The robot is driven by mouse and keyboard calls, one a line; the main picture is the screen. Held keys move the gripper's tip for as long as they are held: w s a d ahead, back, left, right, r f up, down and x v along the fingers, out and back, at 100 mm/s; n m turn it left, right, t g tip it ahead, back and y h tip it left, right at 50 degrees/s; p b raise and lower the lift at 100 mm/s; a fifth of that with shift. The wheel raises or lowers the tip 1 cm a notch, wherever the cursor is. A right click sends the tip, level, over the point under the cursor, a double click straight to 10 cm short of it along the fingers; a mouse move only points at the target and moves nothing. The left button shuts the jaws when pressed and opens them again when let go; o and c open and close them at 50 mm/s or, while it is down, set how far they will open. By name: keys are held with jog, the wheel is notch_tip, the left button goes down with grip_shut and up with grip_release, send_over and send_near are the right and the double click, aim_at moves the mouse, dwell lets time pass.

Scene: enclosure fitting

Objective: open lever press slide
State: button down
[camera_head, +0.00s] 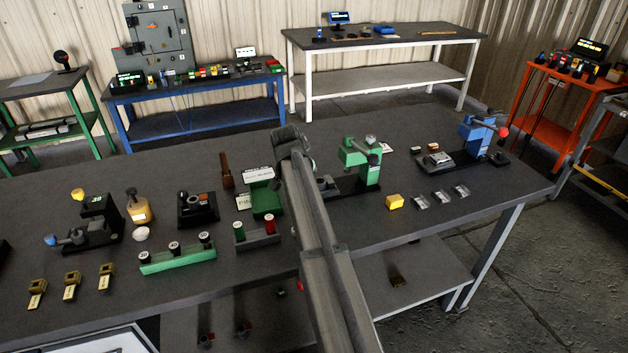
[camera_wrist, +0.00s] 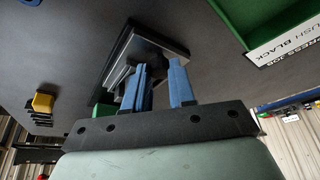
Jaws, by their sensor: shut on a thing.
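The green lever press (camera_head: 362,165) stands on a dark base right of my arm in the head view, its lever arm at the top right. Its grey slide (camera_head: 326,184) lies at the base's left, partly covered by my arm. In the wrist view the grey metal slide (camera_wrist: 150,52) sits on the dark base, and a green bit of the press (camera_wrist: 103,110) shows behind the fingers. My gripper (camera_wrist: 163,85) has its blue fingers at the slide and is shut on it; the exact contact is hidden. The head view hides the fingers behind my arm.
A blue lever press (camera_head: 478,138) stands at the right. A yellow block (camera_head: 394,202) and clear blocks (camera_head: 440,197) lie in front of the green press. A green tray (camera_head: 266,200) with labels stands just left of my arm. Bare table lies right of the clear blocks.

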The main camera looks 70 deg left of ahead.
jog(key=c, duration=1.2)
grip_release()
jog(key=v, duration=1.4)
